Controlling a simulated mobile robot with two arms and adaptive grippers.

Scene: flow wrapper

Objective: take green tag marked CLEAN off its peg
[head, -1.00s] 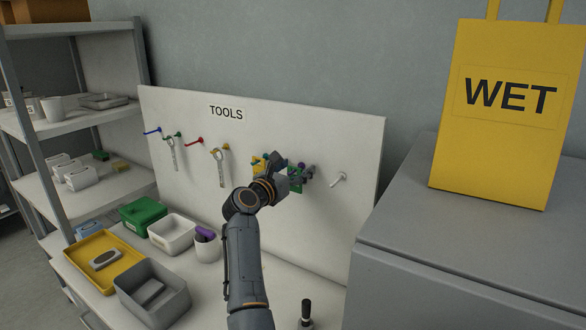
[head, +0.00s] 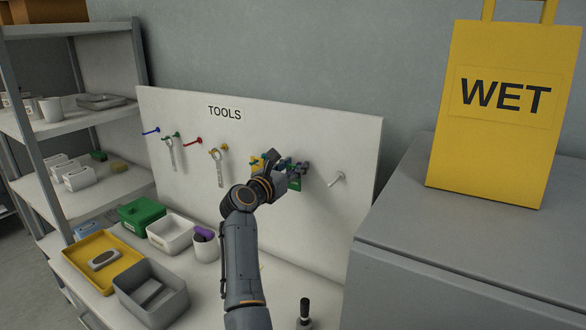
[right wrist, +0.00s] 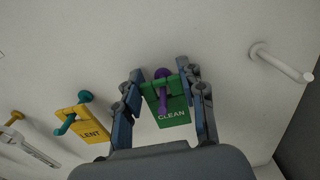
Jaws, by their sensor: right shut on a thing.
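The green tag marked CLEAN (right wrist: 172,112) hangs at the purple peg (right wrist: 163,92) on the white tool board, and the peg's end still shows in front of the tag. My right gripper (right wrist: 160,78) is shut on the tag, with one finger along each side edge. In the head view the green tag (head: 294,185) shows only partly, behind my right gripper (head: 290,168). My left gripper is not in view.
A yellow LENT tag (right wrist: 92,126) hangs on a teal peg just left of my fingers. A bare white peg (right wrist: 283,64) sticks out to the right. A grey cabinet (head: 470,260) stands right of the board (head: 345,220), and bins crowd the bench at left.

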